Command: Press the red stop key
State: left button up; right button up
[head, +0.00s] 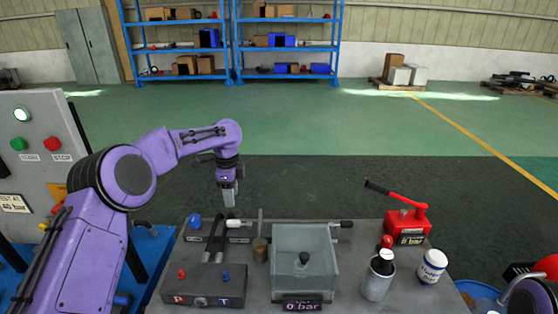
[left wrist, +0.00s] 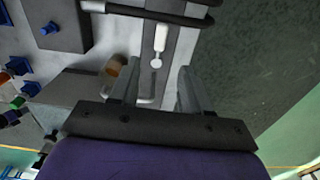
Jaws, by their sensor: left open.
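The red stop key (head: 52,144) is a round red button on the grey control panel at the far left of the head view, with the word STOP below it. My left gripper (head: 229,196) hangs pointing down above the back left of the bench, well to the right of the key and apart from it. In the left wrist view its two fingers (left wrist: 155,92) are spread with nothing between them. The stop key does not show in the left wrist view. My right gripper is not seen; only part of my right arm shows at the bottom right.
A green start button (head: 18,144) sits left of the stop key, under a lit lamp (head: 22,115). The bench (head: 355,290) carries a clear box (head: 303,265), a red hand pump (head: 407,225), a grey bottle (head: 377,277) and a white jar (head: 432,267). Open floor lies behind.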

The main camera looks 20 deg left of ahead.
aim_at(52, 144)
jog(key=k, duration=1.5)
